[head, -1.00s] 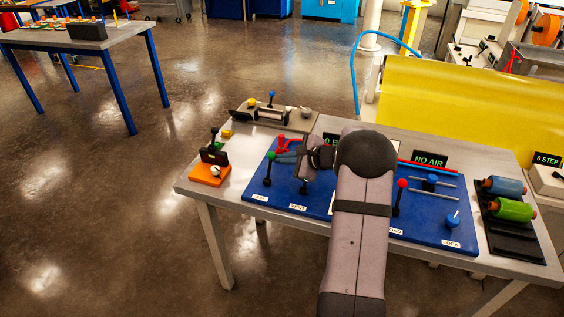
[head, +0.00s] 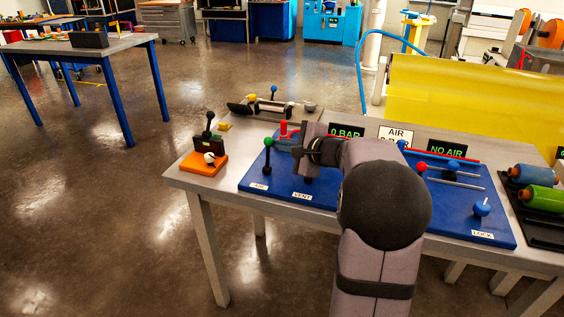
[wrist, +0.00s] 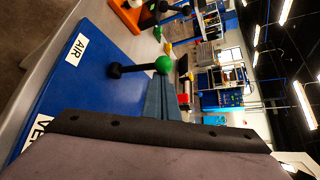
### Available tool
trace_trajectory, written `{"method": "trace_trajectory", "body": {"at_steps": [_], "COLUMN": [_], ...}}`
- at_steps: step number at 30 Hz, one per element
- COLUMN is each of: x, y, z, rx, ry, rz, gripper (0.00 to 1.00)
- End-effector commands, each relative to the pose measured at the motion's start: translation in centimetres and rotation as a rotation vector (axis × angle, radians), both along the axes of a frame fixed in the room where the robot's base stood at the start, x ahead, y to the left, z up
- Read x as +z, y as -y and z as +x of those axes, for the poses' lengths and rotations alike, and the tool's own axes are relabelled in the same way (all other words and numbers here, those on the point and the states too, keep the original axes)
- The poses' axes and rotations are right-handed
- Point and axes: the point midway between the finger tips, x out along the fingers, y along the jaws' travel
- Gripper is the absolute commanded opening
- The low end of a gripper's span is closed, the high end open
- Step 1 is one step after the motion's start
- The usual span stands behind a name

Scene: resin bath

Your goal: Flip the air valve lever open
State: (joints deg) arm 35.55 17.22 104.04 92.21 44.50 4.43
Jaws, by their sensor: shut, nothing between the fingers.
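The air valve lever is a black rod with a green ball (head: 268,142), standing about upright on the blue panel (head: 330,200) above the AIR label (head: 258,186). In the wrist view the green ball (wrist: 163,65) and its rod show just beyond my fingertips, with the AIR label (wrist: 76,50) to the left. My gripper (head: 277,144) is shut and empty, with blue-grey fingers (wrist: 158,88). Its tips are close to the ball, on its right in the head view. I cannot tell whether they touch it. The displays read 0 BAR (head: 346,131) and NO AIR (head: 447,148).
The VENT label (head: 301,197) lies right of AIR; my arm hides much of the panel there. A red-ball lever (head: 421,167) and blue LOCK knob (head: 482,208) stand further right. An orange block (head: 204,164) with a black lever is left of the panel.

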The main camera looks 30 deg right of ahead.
Motion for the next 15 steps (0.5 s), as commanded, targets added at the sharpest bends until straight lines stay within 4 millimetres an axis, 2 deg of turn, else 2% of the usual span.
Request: {"method": "trace_trajectory", "body": {"at_steps": [1,15], "x": [-1.0,-0.7], "y": [-0.2,-1.4], "z": [-0.1,-1.4], "rx": [0.001,0.001], "ry": [0.019,0.173], "rz": [-0.017,-0.173], "gripper": [0.00,0.00]}}
